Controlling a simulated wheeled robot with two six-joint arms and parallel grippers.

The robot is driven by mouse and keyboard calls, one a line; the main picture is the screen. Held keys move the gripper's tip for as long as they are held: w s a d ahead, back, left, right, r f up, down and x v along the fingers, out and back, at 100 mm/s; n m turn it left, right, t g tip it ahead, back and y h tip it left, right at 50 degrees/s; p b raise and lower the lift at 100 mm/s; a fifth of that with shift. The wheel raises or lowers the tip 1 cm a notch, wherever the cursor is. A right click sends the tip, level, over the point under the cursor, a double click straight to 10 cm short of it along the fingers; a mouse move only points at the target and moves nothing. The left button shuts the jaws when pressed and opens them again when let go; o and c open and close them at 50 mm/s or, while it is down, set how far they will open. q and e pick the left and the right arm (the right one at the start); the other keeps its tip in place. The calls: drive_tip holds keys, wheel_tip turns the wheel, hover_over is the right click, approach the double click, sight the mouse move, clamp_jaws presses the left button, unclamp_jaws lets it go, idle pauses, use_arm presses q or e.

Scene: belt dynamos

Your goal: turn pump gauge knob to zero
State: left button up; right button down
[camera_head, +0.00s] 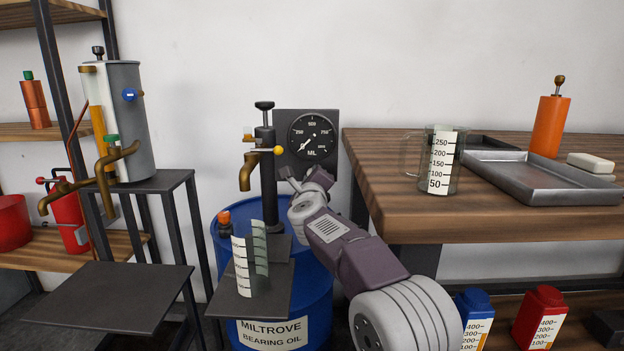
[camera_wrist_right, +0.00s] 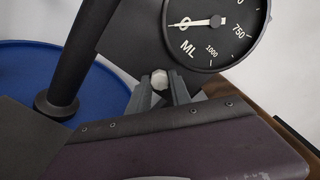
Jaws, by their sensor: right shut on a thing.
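The pump gauge (camera_head: 312,134) is a round black dial marked ML on a dark plate above the blue drum. Its white needle points to the lower left in the head view. In the right wrist view the gauge (camera_wrist_right: 222,45) shows the needle lying across the 0 mark. A small pale knob (camera_wrist_right: 159,79) sits below the dial. My right gripper (camera_wrist_right: 160,88) is shut on this knob, one finger on each side. In the head view my right gripper (camera_head: 290,178) is at the plate's lower part and hides the knob. My left gripper is not in view.
The pump (camera_head: 266,165) with brass spout stands left of the gauge on the blue drum (camera_head: 312,290). A measuring cup (camera_head: 254,265) stands on a small shelf in front. The wooden bench (camera_head: 400,205) right of my arm holds a jug (camera_head: 441,160) and a metal tray (camera_head: 540,183).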

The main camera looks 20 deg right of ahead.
drive_tip(key=shift+f, duration=0.15)
idle(0.4)
drive_tip(key=c, duration=1.2)
unclamp_jaws()
drive_tip(key=shift+o, duration=0.2)
drive_tip(key=shift+s, duration=0.1)
drive_tip(key=v, duration=0.9)
